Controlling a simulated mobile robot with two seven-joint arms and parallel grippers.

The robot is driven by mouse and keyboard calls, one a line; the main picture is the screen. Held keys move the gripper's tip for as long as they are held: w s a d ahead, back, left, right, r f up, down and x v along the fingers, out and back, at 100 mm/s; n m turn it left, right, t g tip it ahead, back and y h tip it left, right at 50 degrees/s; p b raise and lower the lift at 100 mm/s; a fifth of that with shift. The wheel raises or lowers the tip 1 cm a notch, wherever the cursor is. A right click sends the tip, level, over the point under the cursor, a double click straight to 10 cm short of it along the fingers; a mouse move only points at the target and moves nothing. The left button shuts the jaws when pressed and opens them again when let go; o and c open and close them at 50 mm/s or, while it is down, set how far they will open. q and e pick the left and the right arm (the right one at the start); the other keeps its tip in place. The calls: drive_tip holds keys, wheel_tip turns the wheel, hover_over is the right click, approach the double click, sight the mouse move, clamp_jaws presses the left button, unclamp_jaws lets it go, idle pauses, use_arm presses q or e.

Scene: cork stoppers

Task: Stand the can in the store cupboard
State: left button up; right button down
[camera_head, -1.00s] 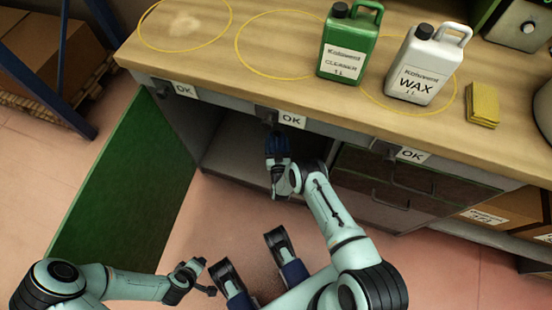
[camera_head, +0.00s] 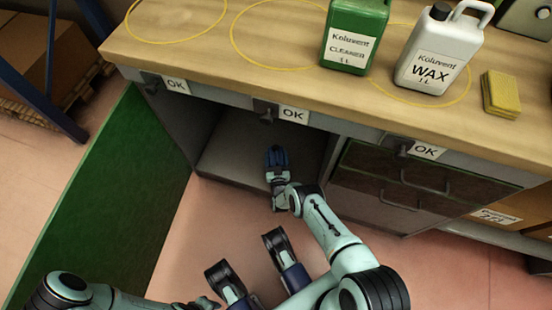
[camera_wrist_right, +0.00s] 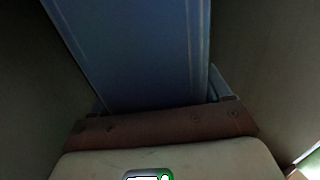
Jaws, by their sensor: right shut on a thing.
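The store cupboard (camera_head: 225,148) stands open under the worktop, its green door (camera_head: 95,195) swung out to the left. My right gripper (camera_head: 278,174) is shut on a blue thing, apparently the can (camera_head: 277,155), in the cupboard's opening. In the right wrist view the blue can (camera_wrist_right: 135,50) fills the upper middle, beyond the gripper's palm. Its top and base are not clear, and I cannot tell whether it touches the cupboard floor.
A green cleaner jug (camera_head: 354,35), a white wax jug (camera_head: 438,50) and a yellow sponge (camera_head: 501,94) stand on the worktop (camera_head: 200,70). Drawers (camera_head: 400,180) close off the cupboard's right side. A blue rack post (camera_head: 62,85) stands at the far left.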

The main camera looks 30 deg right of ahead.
drive_tip(key=shift+w, duration=0.1)
drive_tip(key=shift+f, duration=0.1)
unclamp_jaws()
drive_tip(key=shift+f, duration=0.15)
